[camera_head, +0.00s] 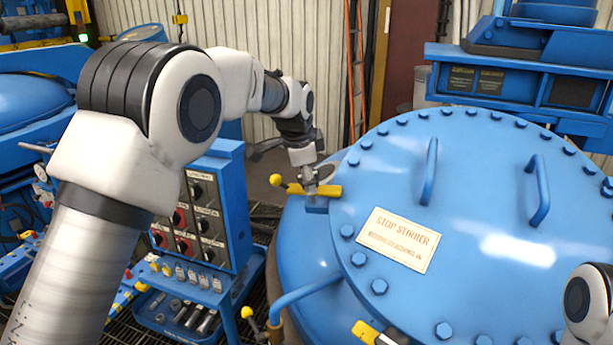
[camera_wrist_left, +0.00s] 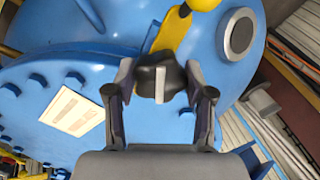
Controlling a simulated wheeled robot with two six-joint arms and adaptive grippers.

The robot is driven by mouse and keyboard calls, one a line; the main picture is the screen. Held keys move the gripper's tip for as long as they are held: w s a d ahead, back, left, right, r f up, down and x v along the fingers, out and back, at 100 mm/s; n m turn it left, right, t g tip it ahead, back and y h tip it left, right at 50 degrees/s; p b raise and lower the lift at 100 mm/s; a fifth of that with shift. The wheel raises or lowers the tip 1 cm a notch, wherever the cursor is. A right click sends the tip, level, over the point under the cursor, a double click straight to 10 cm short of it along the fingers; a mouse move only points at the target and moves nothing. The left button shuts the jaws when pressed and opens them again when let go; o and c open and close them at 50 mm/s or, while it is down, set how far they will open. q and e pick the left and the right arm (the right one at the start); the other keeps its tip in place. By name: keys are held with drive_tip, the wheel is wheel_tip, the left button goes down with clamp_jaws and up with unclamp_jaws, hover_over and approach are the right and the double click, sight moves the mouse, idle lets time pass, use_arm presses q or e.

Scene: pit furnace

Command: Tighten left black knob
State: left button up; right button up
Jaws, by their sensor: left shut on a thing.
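The black knob (camera_wrist_left: 160,80) sits on a yellow clamp bar (camera_wrist_left: 170,35) at the edge of the blue lid, and it has a pale stripe across its face. My left gripper (camera_wrist_left: 160,85) is shut on this knob, one finger on each side. In the head view my left gripper (camera_head: 310,182) is at the lid's far left edge, above the yellow clamp bar (camera_head: 322,190). The knob is mostly hidden there by the gripper. My right gripper is out of view; only part of my right arm shows at the lower right.
The round blue lid (camera_head: 480,240) has bolts around its rim, two handles and a "STOP STIRRER" plate (camera_head: 398,240). A second yellow clamp (camera_head: 366,332) is at its near left edge. A blue control panel (camera_head: 205,215) stands left. An orange ladder (camera_head: 354,70) is behind.

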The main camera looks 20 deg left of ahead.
use_arm(q)
drive_tip(key=shift+f+m, duration=0.15)
drive_tip(key=shift+m, duration=2.05)
drive_tip(key=o, duration=1.2)
drive_tip(key=shift+c, duration=0.2)
drive_tip(key=shift+w+d, duration=0.1)
drive_tip(key=shift+w, duration=0.05)
drive_tip(key=v, duration=1.2)
drive_tip(key=shift+w, duration=0.1)
drive_tip(key=shift+d, duration=0.1)
